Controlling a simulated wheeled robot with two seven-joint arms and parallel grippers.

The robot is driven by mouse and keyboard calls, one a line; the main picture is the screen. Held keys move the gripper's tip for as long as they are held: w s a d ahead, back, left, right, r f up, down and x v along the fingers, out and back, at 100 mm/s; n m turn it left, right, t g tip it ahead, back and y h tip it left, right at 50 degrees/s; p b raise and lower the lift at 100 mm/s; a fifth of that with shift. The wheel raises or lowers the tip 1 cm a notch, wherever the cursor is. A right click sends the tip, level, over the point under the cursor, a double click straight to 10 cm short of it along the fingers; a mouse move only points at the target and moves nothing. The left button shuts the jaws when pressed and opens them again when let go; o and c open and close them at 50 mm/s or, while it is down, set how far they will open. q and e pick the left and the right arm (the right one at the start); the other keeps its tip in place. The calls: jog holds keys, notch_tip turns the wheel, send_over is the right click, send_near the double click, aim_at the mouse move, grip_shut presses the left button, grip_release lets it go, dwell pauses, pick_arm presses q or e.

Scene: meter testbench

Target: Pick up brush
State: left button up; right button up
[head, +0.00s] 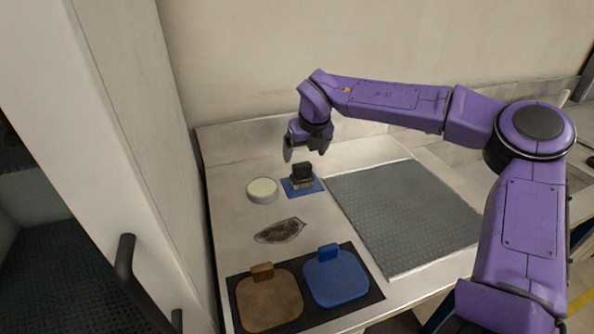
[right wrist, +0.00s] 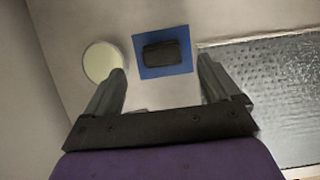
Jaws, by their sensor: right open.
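The brush (head: 302,175) has a black handle block with bristles below and stands on a small blue mat (head: 289,188) on the bench. In the right wrist view the brush (right wrist: 163,53) shows from above as a dark block on the blue mat (right wrist: 180,69). My right gripper (head: 304,152) is above the brush, apart from it. In the right wrist view its two fingers (right wrist: 162,80) are spread with nothing between them, and the brush lies beyond the tips, between their lines. My left gripper is not in view.
A round pale-topped dish (head: 262,190) stands left of the mat. A dark smudge (head: 279,231) lies on the bench in front. A brown lidded pad (head: 269,298) and a blue one (head: 336,278) sit on a black base. A grey textured plate (head: 405,214) lies right. A wall rises behind.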

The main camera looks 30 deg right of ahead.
aim_at(303, 164)
jog(key=p+x, duration=0.1)
jog(key=x, duration=0.5)
jog(key=shift+f+p, duration=0.25)
jog(key=shift+p, duration=0.05)
jog(key=shift+w+d+f, duration=0.1)
jog(key=shift+w+f, duration=0.05)
jog(key=shift+f, duration=0.25)
jog(key=c, duration=1.1)
